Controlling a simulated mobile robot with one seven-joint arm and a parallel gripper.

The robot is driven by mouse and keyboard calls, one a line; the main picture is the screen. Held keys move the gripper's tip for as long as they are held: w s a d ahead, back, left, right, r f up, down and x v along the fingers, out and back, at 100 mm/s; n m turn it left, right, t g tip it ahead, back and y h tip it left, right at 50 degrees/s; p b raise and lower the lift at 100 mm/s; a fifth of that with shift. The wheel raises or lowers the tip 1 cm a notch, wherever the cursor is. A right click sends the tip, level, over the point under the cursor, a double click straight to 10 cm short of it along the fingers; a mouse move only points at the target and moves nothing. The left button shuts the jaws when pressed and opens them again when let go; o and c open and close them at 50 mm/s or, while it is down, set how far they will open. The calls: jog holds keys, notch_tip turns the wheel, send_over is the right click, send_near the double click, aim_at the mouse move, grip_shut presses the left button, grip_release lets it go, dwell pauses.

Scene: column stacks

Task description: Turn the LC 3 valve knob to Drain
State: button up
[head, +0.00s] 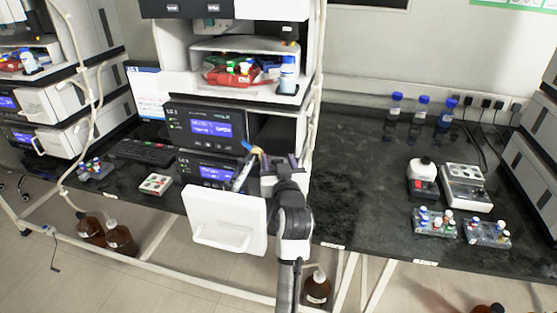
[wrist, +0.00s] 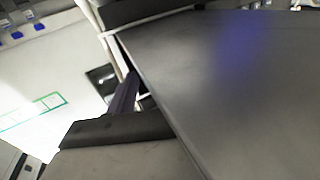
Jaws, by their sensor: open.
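The LC 3 module (head: 178,167) is the lower black unit with a lit blue display in the middle stack. Its white door (head: 228,222) hangs open at the front. No valve knob can be made out; my arm and gripper cover the right part of this unit. My gripper (head: 279,161) is open in front of the stack, just right of the LC 3 display and behind the door's right edge. In the wrist view one dark finger (wrist: 125,95) shows beside a large dark grey panel (wrist: 240,90). I see nothing between the fingers.
Another black module (head: 210,127) with a blue display sits above LC 3. A small blue and yellow item (head: 247,147) lies close left of my gripper.

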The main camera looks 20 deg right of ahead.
jog(key=shift+c, duration=0.4)
jog(key=c, duration=0.9)
jog(key=shift+d+f+n+y+b, duration=0.15)
jog(key=shift+f+n+y+b, duration=0.2)
jog(key=shift+b, duration=0.45)
jog(key=n+y+b, duration=0.2)
jog(key=y+b, duration=0.1)
jog(key=shift+w+d, duration=0.1)
jog(key=shift+d, duration=0.05)
jog(key=shift+r+n+y+b, duration=0.1)
jog(key=shift+n+y+b, duration=0.55)
jog(key=shift+y+b, duration=0.5)
jog(key=shift+r+n+y, duration=0.2)
jog(key=shift+n+y, duration=0.1)
jog(key=shift+y, duration=0.3)
jog(key=o, duration=1)
